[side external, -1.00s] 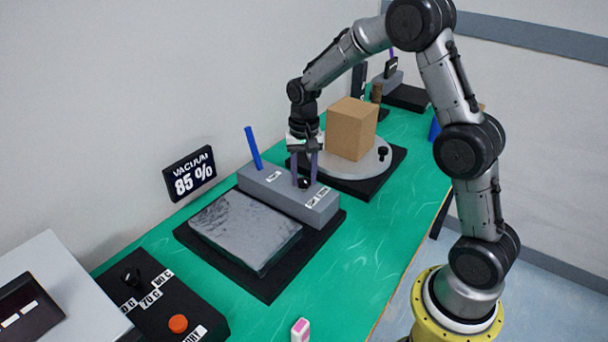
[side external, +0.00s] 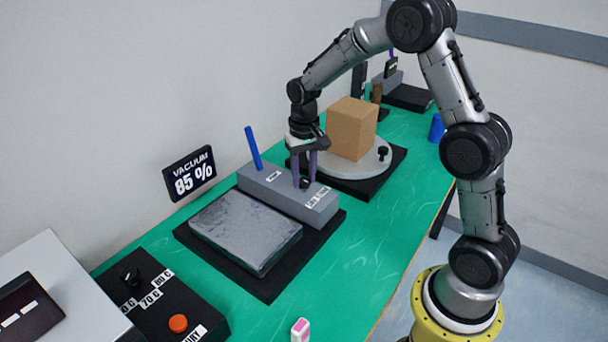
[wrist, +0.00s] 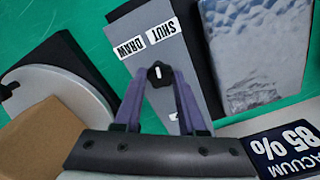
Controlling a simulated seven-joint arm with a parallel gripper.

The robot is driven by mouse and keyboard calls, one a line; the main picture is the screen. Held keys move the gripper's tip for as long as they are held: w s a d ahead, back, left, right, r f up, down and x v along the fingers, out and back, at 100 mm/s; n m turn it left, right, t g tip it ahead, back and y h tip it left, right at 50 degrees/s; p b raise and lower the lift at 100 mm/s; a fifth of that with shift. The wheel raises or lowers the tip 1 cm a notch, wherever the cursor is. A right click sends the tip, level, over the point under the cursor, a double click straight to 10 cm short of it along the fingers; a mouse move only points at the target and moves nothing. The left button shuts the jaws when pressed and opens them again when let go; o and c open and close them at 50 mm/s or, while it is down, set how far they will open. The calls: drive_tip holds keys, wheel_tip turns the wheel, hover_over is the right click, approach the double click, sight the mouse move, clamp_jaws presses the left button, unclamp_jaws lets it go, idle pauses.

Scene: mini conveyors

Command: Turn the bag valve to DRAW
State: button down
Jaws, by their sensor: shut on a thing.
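The bag valve is a small black knob (wrist: 159,76) with a white mark, on top of the grey valve block (side external: 255,186). Upside-down DRAW (wrist: 131,48) and SHUT (wrist: 163,34) labels lie beyond it in the wrist view. The white mark runs roughly up and down the picture, towards the space around the two labels; I cannot tell exactly which it meets. My gripper (side external: 304,183) points down over the block, its two purple fingers shut on the knob from both sides. The fingertips partly hide the knob in the side view.
A grey bag-like slab (side external: 245,230) lies in front of the block. A blue lever (side external: 253,148) rises from the block's left end. A VACUUM 85 % display (side external: 190,173) is on the wall. A cardboard box (side external: 351,128) sits on a round turntable (side external: 372,164) close behind my gripper.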

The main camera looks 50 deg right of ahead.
sight(303, 180)
drive_tip(key=n, duration=0.4)
drive_tip(key=shift+n, duration=2.1)
drive_tip(key=shift+c, duration=2.4)
unclamp_jaws()
wheel_tip(303, 180, up, 14)
drive_tip(key=shift+a, duration=0.1)
